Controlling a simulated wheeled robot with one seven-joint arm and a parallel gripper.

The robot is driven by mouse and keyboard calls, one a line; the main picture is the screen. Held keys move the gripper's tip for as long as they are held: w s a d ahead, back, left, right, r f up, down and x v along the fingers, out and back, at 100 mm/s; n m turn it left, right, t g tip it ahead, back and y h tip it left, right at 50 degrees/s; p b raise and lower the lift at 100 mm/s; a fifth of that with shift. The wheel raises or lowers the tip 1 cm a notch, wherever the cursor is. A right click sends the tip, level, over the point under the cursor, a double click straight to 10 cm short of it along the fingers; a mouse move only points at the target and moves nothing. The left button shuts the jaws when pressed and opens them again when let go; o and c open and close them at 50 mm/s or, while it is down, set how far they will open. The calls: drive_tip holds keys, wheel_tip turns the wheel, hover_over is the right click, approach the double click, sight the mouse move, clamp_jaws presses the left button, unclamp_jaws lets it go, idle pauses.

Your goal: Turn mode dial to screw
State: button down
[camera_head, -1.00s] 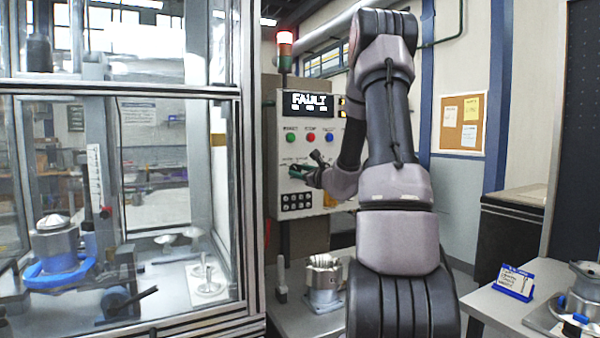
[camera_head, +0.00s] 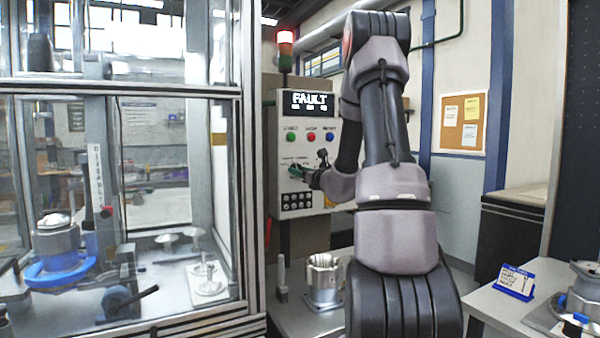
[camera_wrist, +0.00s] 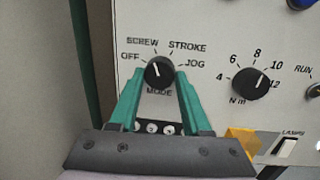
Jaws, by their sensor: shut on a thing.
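The mode dial (camera_wrist: 152,79) is a round black knob on the pale panel face, with the words OFF, SCREW, STROKE and JOG around its top. Its white mark points up and slightly left, toward the SCREW side. My gripper (camera_wrist: 160,74) has its green fingers closed on both sides of the dial. In the head view my gripper (camera_head: 297,171) is at the left part of the control panel (camera_head: 279,151), and the dial is too small to read there.
A torque dial (camera_wrist: 251,83) marked Nm sits right of the mode dial, with a lamps switch (camera_wrist: 285,147) below it. The panel display (camera_head: 309,103) reads FAULT and the stack light (camera_head: 285,37) is red on top. The glass enclosure's post (camera_head: 250,170) stands close on the left.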

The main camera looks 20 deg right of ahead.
drive_tip(key=shift+c, duration=1.8)
unclamp_jaws()
drive_tip(key=shift+s, duration=0.15)
drive_tip(key=s+d+f, duration=0.1)
drive_tip(key=s, duration=0.9)
drive_tip(key=shift+s, duration=0.25)
drive_tip(key=shift+d, duration=0.15)
